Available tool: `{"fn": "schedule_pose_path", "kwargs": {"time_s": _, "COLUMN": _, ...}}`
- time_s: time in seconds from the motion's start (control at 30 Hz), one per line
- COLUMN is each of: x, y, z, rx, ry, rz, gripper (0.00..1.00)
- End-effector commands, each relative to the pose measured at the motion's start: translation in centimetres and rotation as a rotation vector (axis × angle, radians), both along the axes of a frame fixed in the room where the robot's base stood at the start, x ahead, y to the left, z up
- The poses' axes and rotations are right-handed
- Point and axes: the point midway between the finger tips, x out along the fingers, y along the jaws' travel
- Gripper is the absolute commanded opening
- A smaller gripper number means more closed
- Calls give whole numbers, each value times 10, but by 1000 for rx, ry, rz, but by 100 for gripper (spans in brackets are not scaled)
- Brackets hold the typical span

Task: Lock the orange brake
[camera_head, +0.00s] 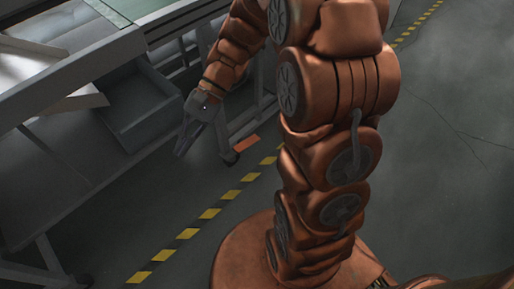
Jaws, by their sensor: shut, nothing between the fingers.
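The orange brake (247,143) is a small flat orange tab low near the floor, beside a dark caster (230,157) at the foot of a cart leg. My gripper (182,148) points downward to the left of the brake, higher in the picture, with a visible gap between them. It is shut with nothing in it. The brake's tilt and its link to the caster are too small to make out clearly.
A grey cart or bench (60,160) with shelves and a bin (150,105) fills the left side, close to my gripper. Yellow and black floor tape (205,214) runs diagonally past the caster. The floor on the right is clear.

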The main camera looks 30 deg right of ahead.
Motion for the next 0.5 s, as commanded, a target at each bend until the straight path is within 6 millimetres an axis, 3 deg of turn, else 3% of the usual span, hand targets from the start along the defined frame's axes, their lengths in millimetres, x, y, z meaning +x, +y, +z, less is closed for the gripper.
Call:
{"fn": "schedule_pose_path", "kwargs": {"time_s": 0.03, "x": 13, "y": -1, "z": -20, "rx": 33, "ry": 23, "rz": -40, "gripper": 0}}
{"fn": "schedule_pose_path", "kwargs": {"time_s": 0.27, "x": 71, "y": -8, "z": -68, "rx": 192, "ry": 119, "rz": -215, "gripper": 0}}
{"fn": "schedule_pose_path", "kwargs": {"time_s": 0.5, "x": 132, "y": -32, "z": -127, "rx": 352, "ry": 202, "rz": -411, "gripper": 0}}
